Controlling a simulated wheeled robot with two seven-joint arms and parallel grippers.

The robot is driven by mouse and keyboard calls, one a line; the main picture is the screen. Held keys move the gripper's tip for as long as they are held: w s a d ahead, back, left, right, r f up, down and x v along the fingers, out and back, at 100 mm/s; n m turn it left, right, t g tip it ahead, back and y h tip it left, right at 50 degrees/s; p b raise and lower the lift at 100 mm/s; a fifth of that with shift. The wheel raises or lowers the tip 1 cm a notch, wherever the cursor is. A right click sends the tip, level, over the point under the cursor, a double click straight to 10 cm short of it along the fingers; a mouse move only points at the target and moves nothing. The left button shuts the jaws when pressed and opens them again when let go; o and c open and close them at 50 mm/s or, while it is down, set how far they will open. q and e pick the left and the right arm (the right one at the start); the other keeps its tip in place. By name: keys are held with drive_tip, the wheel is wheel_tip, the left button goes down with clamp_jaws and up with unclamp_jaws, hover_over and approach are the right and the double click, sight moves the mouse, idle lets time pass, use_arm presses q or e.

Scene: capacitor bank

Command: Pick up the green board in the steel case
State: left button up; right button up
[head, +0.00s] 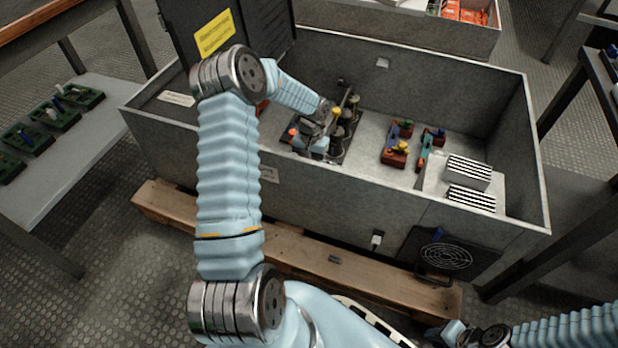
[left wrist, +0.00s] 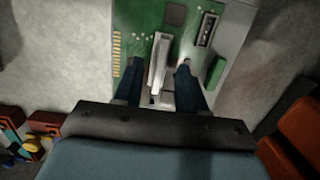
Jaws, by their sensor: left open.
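The green board (left wrist: 132,42) lies flat below my left gripper (left wrist: 160,70) in the left wrist view. It has gold contacts along its left edge and a pale upright grip (left wrist: 158,62) in the middle. The left fingers are open, one on each side of this grip; contact is not clear. In the head view my left arm reaches into the steel case (head: 330,178), and its wrist and hand hide the board. My right gripper (head: 437,334) is low at the bottom right, outside the case; its finger opening cannot be made out.
Red-brown blocks with coloured parts (head: 396,152) and striped white boxes (head: 468,172) stand in the case's right half. A dark lid with a yellow label (head: 214,33) rises at the back left. A side table (head: 88,130) holds several green boards. A fan panel (head: 447,256) leans in front.

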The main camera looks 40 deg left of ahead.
use_arm(q)
drive_tip(key=shift+f, duration=0.65)
drive_tip(key=shift+r, duration=0.1)
clamp_jaws()
